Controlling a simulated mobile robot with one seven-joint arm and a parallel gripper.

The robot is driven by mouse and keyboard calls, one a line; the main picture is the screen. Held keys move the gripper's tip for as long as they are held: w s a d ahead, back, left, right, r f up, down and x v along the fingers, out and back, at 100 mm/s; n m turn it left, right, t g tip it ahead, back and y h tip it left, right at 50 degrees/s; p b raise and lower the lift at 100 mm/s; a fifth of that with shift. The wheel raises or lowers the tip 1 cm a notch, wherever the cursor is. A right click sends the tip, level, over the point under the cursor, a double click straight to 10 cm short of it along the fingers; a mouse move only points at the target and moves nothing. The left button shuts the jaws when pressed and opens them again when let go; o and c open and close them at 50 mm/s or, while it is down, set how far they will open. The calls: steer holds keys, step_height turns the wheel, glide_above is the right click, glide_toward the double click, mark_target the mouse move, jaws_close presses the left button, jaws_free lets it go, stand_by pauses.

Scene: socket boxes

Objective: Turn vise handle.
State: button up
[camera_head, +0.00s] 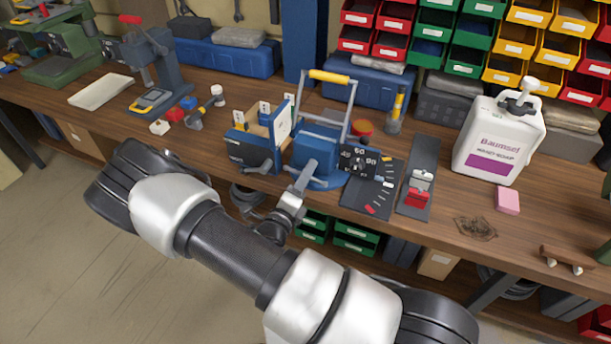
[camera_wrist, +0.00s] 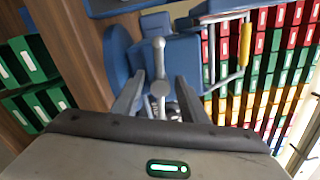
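The blue vise (camera_head: 318,138) stands at the front edge of the workbench, and its blue body (camera_wrist: 190,58) fills the upper middle of the wrist view. Its grey handle bar (camera_wrist: 159,58) runs up the wrist view from a round hub. My gripper (camera_wrist: 158,98) is open, with a finger on each side of the hub and visible gaps beside it. I see no grip on the handle.
A dial panel (camera_head: 358,160) and a strip with a red switch (camera_head: 417,198) lie right of the vise. A blue-framed box (camera_head: 252,148) stands close on its left. A white soap jug (camera_head: 497,145) is further right. Green bins (camera_head: 355,238) sit below the bench.

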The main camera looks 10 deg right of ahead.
steer(key=shift+s+a, duration=0.1)
steer(key=v, duration=1.7)
steer(key=shift+r, duration=0.15)
steer(key=s+d+r+m+g+p, duration=0.1)
steer(key=s+d+r+m+g, duration=0.35)
steer(key=m, duration=0.45)
steer(key=s+d+r+m+g+y+p, duration=0.1)
steer(key=d+r+m+g, duration=0.2)
steer(key=r+m+g, duration=0.35)
steer(key=s+d+r+m+g+p, duration=0.15)
steer(key=d+r+m+g, duration=0.35)
steer(key=m, duration=0.5)
steer(key=s+a+r+m+t+y+p, duration=0.1)
steer(key=s+r+m+t+y, duration=0.1)
steer(key=r+m, duration=0.6)
steer(key=s+a+r+m+t+y+p, duration=0.1)
steer(key=s+r+m+t+y, duration=0.1)
steer(key=r+m+t+y, duration=0.3)
step_height(320, 180, up, 6)
steer(key=m+y, duration=0.2)
steer(key=m, duration=0.2)
steer(key=shift+s+a+y+p, duration=0.15)
steer(key=shift+a+y+p, duration=0.15)
steer(key=shift+a+p, duration=0.05)
